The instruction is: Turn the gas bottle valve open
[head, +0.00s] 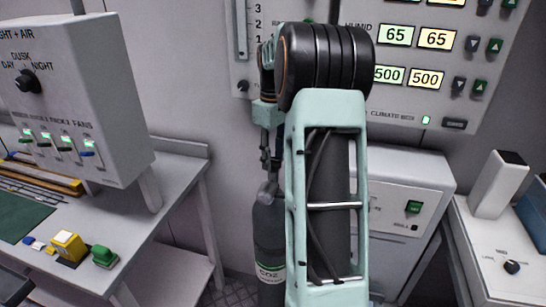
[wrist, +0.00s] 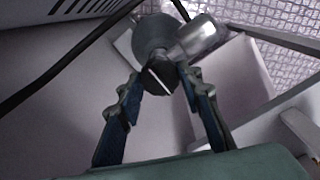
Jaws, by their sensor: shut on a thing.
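The gas bottle (head: 268,235), dark grey with a CO2 label, stands upright behind my arm in the head view. My arm hides part of its right side. My gripper (wrist: 162,76) is shut on the valve knob (wrist: 158,81), with one finger on each side of it. The knob is black with a white line that slants across its face. A silver metal fitting (wrist: 197,38) and the round grey bottle top (wrist: 153,36) show behind the knob. In the head view my gripper reaches down to the top of the bottle, and the knob is too small to make out.
A workbench (head: 170,190) with a control box (head: 85,95) stands at the left. A climate panel (head: 440,60) hangs on the wall behind my arm. A white cabinet (head: 405,185) stands just right of the bottle. A dark hose (wrist: 60,58) crosses the wrist view near the knob.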

